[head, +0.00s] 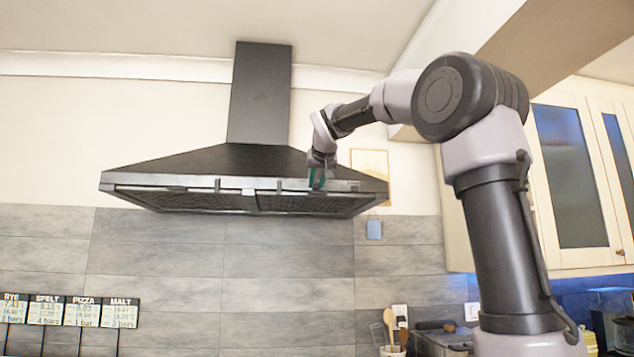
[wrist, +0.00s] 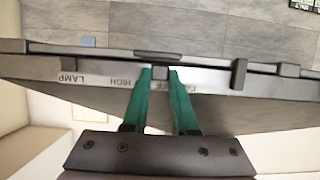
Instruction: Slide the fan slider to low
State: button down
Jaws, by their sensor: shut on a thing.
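The dark range hood (head: 205,168) hangs on the wall, with a pale control strip (wrist: 95,77) along its front edge. In the wrist view the strip carries the words LAMP and HIGH, and another label partly hidden by my fingers. My gripper (head: 318,180) is at the right part of this front edge. In the wrist view its green fingers (wrist: 160,76) are shut on a small grey slider knob (wrist: 160,72), one fingertip on each side. The knob is beside the word HIGH. I cannot read a LOW mark.
Another dark upright tab (wrist: 239,75) stands on the hood edge to the right in the wrist view. Glass-door cabinets (head: 575,180) are at the right. A utensil pot (head: 392,350) is below, and small price-like signs (head: 65,311) are at lower left.

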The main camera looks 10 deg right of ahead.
jog(key=shift+s+d, duration=0.1)
jog(key=shift+d, duration=0.9)
jog(key=c, duration=0.7)
grip_release()
jog(key=shift+r, duration=0.1)
jog(key=v, duration=1)
jog(key=shift+s, duration=0.35)
jog(key=s+d+f+m+g+y, duration=0.1)
jog(key=s+f+g, duration=0.1)
jog(key=s+f, duration=0.6)
jog(key=s+d+f+m+g+y, duration=0.1)
jog(key=s+f, duration=0.7)
jog(key=f, duration=0.9)
jog(key=s+f+m+g+y, duration=0.1)
jog(key=s+f+g, duration=0.2)
jog(key=s+f, duration=0.5)
jog(key=shift+d+f, duration=0.2)
jog(key=shift+f, duration=1.05)
jog(key=shift+d+f, duration=0.2)
jog(key=shift+f, duration=1.05)
